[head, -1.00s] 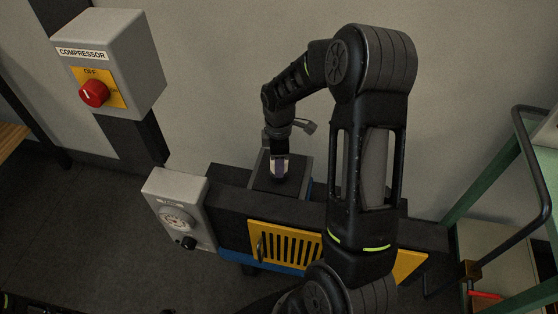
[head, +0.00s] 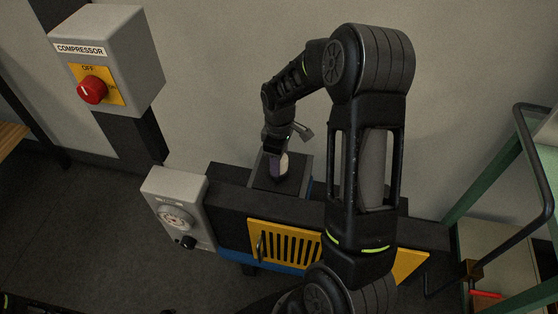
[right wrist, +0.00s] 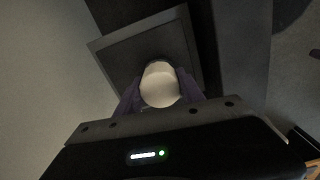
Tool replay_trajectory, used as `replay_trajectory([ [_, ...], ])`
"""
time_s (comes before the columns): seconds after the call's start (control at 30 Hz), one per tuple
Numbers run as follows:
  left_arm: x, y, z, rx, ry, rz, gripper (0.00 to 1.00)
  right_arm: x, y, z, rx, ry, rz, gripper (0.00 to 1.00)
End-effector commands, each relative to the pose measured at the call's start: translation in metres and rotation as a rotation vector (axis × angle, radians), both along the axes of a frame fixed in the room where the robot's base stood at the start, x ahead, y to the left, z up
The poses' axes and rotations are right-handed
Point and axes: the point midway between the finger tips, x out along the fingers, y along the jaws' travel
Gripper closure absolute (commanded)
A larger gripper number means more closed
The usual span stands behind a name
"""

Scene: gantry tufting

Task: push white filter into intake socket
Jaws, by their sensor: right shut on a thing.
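The white filter (right wrist: 160,85) is a pale rounded piece held between the purple fingers of my right gripper (right wrist: 160,92) in the right wrist view.
The black machine has a yellow slotted panel (head: 284,244) and a grey gauge box (head: 176,208) at its left. A grey compressor switch box (head: 110,62) with a red knob hangs at upper left. A wall is close behind; a railing (head: 530,160) stands at right.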

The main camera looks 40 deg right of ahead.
Motion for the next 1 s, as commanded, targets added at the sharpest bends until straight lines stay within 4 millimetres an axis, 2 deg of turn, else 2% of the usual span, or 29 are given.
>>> replay_trajectory([
  [0.17,0.0000,0.0000,-0.0013,0.000,0.000,0.000,0.64,0.0003,0.0003,0.0000,-0.001,-0.001,-0.174,1.00],
  [0.5,0.0000,0.0001,-0.0012,0.000,0.000,0.000,0.64,0.0002,0.0004,0.0001,0.000,0.000,-0.217,1.00],
  [0.73,0.0000,0.0000,-0.0005,0.000,0.000,0.000,0.64,0.0002,0.0005,0.0004,0.000,0.000,-0.449,1.00],
  [1.0,0.0000,0.0001,-0.0007,0.000,0.000,0.000,0.64,0.0001,0.0003,0.0001,0.000,0.000,-0.469,1.00],
])
